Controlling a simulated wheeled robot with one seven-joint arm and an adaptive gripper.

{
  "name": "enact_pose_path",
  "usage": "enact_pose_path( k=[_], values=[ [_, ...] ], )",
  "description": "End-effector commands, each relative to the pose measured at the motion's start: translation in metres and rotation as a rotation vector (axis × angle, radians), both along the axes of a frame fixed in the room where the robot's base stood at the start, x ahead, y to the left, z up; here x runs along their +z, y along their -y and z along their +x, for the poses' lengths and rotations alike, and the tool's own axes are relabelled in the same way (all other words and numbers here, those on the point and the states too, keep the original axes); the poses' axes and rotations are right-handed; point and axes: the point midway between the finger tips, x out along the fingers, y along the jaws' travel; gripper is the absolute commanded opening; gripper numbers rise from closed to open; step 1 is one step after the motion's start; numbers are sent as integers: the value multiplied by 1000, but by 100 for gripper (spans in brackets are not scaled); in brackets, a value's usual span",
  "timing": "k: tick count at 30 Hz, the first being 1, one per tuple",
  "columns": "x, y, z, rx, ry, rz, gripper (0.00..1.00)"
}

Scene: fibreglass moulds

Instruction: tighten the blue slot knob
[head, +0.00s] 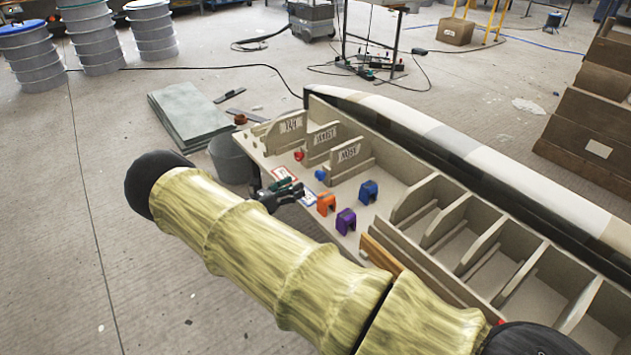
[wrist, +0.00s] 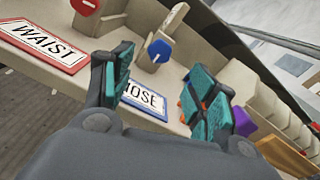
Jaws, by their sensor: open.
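The blue slot knob (head: 320,174) is a small blue disc mounted on the beige workbench by the NOSE stand. In the wrist view the blue slot knob (wrist: 160,50) faces me with a pale slot line across it, just beyond the fingertips. My gripper (head: 284,190) hovers at the bench's near edge, left of the blue knob. In the wrist view my gripper (wrist: 162,78) is open, its teal-padded fingers spread with nothing between them. The blue-bordered NOSE card (wrist: 145,100) lies below the knob and is partly covered by the left finger.
A red knob (head: 299,155) and red-bordered WAIST card (wrist: 45,45) are to the left. Orange (head: 326,204), purple (head: 346,221) and blue (head: 369,191) blocks stand to the right on the bench. Beyond them are open compartments (head: 500,270). A long mould (head: 440,140) lies behind.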

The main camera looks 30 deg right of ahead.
Motion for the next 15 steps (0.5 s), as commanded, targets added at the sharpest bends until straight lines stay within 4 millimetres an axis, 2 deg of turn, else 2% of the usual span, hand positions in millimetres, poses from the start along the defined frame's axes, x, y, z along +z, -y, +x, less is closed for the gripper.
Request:
enact_pose_path(
  k=[15],
  values=[
    [1, 76, 6, 0, 1, 0, 58]
  ],
)
